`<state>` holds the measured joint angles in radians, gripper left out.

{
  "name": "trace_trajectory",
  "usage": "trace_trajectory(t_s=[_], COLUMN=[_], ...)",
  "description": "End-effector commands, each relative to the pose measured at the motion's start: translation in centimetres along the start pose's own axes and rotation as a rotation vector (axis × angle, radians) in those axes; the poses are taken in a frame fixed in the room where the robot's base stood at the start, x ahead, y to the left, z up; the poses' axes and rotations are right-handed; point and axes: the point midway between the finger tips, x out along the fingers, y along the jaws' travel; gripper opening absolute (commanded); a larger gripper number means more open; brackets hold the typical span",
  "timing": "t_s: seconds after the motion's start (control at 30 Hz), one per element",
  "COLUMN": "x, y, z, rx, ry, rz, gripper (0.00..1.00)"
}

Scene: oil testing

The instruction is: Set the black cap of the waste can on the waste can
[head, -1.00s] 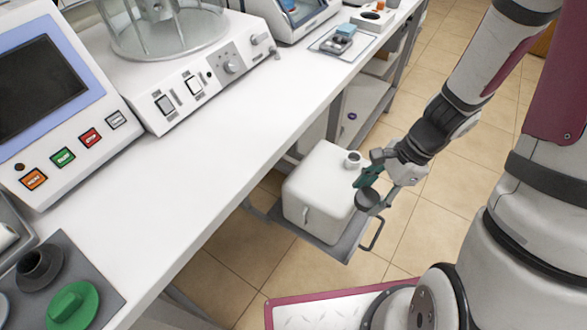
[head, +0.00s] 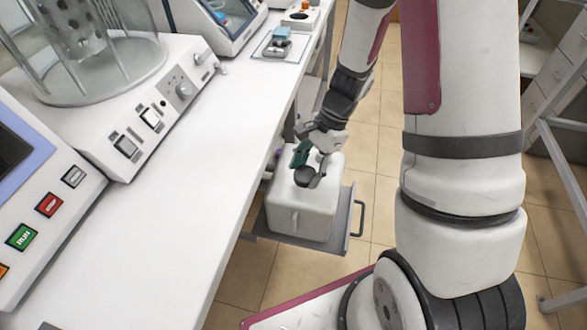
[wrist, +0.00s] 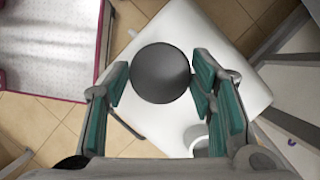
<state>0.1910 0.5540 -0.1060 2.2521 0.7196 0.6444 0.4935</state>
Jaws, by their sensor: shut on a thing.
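The black cap (head: 304,177) is a dark round disc. My gripper (head: 306,166) is shut on it, one finger on each side. In the head view the cap appears over the top of the white waste can (head: 298,212), which stands on a grey pull-out shelf. In the wrist view the cap (wrist: 160,73) sits between the teal finger pads of my gripper (wrist: 160,84), with the can's white top (wrist: 178,28) below. The can's open round neck (wrist: 195,137) is apart from the cap, nearer the gripper's base. My gripper hides the neck in the head view.
The grey shelf (head: 342,215) has a handle at its right. The white bench (head: 200,165) with test instruments runs along the left, its edge close to the can. Tiled floor (head: 380,190) lies open right of the shelf.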

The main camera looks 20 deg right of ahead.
Motion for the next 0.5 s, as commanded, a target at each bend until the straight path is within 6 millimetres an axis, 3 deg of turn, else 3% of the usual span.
trace_trajectory(t_s=[0.1, 0.2, 0.37, 0.5], x=[0.5, 0.8, 1.0, 2.5], y=[-2.5, -3.7, -4.5, -4.4], z=[0.5, 0.8, 0.9, 0.3], rx=[-0.003, 0.000, 0.001, 0.004], ry=[0.001, 0.000, 0.001, -0.001], rz=[0.000, 0.001, 0.000, 0.002], gripper=[0.34, 0.34, 0.34, 0.34])
